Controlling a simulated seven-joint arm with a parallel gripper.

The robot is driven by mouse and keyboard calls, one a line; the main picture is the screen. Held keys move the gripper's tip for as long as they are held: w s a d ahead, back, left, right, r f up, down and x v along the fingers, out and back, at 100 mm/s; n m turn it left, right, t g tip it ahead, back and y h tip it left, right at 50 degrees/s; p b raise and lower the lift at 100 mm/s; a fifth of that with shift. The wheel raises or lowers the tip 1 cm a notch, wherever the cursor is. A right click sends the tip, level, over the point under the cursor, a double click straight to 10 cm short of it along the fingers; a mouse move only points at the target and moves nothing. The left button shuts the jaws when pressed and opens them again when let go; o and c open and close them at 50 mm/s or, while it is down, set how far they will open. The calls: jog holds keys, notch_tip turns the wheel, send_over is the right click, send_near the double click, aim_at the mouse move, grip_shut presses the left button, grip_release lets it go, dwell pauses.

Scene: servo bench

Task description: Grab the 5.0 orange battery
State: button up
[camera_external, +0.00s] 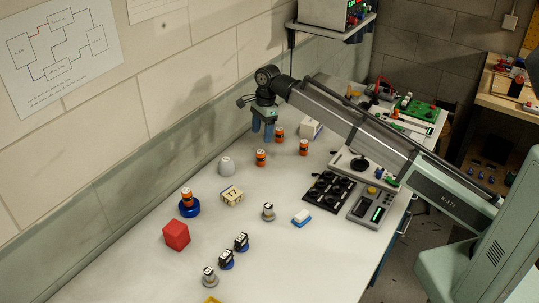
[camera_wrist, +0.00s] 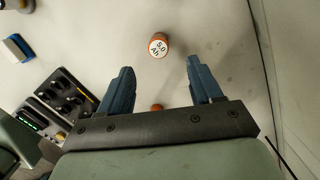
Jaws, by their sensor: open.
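In the wrist view an orange battery (camera_wrist: 158,45) with a white top marked "5.0 Ah" stands just beyond my open fingertips, near the line between them and apart from both. It is probably the orange and black battery (camera_external: 261,158) just below my gripper in the external view. My gripper (camera_external: 264,138) hangs above the bench near the wall, and its two blue fingers (camera_wrist: 158,66) are spread and empty. A second orange thing (camera_wrist: 157,107) shows between the fingers, partly hidden by the gripper bar. Other batteries stand close by (camera_external: 279,133) and to the right (camera_external: 304,147); their labels are unreadable.
Another orange battery (camera_external: 187,198) stands on a blue disc (camera_external: 189,210). A white dome (camera_external: 227,167), a "17" block (camera_external: 232,195) and a red cube (camera_external: 176,235) are nearby. A black knob panel (camera_external: 329,191) lies right. The wall (camera_external: 160,120) bounds the left.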

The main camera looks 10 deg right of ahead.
aim_at(261, 152)
jog(key=f, duration=0.6)
jog(key=shift+s+a, duration=0.1)
jog(key=shift+a, duration=0.2)
jog(key=shift+s+a+f, duration=0.1)
jog(key=shift+s+f, duration=0.05)
jog(key=shift+f, duration=1.15)
jog(key=shift+s+a+f, duration=0.1)
jog(key=shift+s+f, duration=0.05)
jog(key=shift+f, duration=1.1)
grip_shut()
